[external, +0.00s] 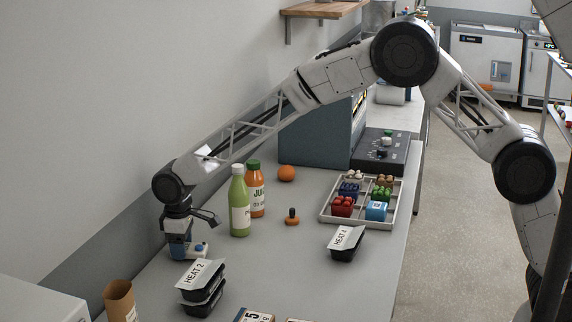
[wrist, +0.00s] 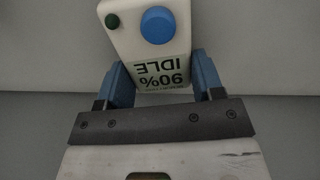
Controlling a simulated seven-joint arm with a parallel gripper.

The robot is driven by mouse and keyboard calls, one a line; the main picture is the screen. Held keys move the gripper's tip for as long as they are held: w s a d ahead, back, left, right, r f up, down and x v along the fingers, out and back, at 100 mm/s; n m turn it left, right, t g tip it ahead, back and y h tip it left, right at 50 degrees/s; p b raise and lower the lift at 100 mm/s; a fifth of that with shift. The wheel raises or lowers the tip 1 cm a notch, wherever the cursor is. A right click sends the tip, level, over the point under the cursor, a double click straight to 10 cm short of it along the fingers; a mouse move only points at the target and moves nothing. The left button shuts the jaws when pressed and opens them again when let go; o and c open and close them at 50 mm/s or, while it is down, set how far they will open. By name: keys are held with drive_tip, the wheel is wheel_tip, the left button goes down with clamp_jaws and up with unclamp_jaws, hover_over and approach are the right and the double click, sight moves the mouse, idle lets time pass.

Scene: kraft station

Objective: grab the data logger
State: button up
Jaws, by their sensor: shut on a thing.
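The data logger (wrist: 150,45) is a white box with a large blue button, a small green button and a label reading "90% IDLE". It fills the top middle of the wrist view. My gripper (wrist: 162,75) has its blue fingers on either side of the logger and is shut on it. I cannot tell whether the logger touches the table.
Black trays labelled HEAT 2 (external: 203,280) stand just in front of my gripper. A green bottle (external: 239,205) and an orange juice bottle (external: 255,190) stand to its right. A HEAT 4 tray (external: 345,243) and a compartment tray (external: 389,217) are further right.

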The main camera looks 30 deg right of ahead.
drive_tip(key=shift+r, duration=0.5)
drive_tip(key=shift+d+r, duration=0.1)
drive_tip(key=shift+r, duration=0.85)
drive_tip(key=s+d, duration=0.3)
drive_tip(key=s+d+r, duration=0.1)
drive_tip(key=s+d, duration=0.7)
drive_tip(key=shift+s+r, duration=0.1)
drive_tip(key=shift+r, duration=0.05)
